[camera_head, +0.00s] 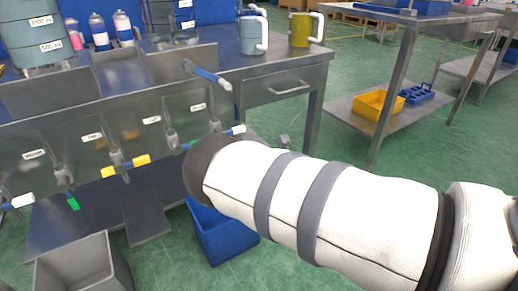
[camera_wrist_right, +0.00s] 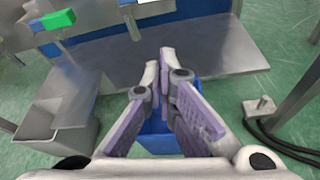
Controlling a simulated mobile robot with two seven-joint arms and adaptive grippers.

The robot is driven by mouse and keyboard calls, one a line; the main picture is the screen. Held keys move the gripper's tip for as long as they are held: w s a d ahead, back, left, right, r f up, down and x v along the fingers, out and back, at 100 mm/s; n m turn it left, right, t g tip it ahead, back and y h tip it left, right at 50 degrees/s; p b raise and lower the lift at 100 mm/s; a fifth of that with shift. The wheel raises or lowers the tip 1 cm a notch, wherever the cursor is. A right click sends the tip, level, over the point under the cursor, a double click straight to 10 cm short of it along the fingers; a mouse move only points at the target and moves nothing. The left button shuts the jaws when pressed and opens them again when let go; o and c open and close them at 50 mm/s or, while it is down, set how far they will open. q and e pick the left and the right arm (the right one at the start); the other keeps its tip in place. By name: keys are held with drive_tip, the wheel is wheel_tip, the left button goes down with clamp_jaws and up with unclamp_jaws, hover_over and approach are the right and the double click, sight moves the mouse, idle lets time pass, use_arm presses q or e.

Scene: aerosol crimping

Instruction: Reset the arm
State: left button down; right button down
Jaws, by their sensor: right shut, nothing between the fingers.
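My right arm reaches in from the right of the head view, its end in front of the bench's valve panel (camera_head: 60,140). The arm hides its gripper there. In the right wrist view my right gripper (camera_wrist_right: 158,72) is shut and empty, pointing at the lower metal shelf (camera_wrist_right: 205,65), with the blue bin (camera_wrist_right: 155,141) beneath it. My left gripper is in neither view.
Coloured lever handles, yellow (camera_head: 125,166) and green (camera_head: 73,204), stick out from the panel. A grey bin (camera_head: 45,275) and the blue bin (camera_head: 225,240) stand below. Two mugs, blue (camera_head: 253,35) and yellow (camera_head: 300,30), stand on the bench. Cables (camera_wrist_right: 285,145) lie on the floor at right.

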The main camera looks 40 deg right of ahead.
drive_tip(key=shift+v, duration=1.2)
drive_tip(key=shift+f, duration=0.1)
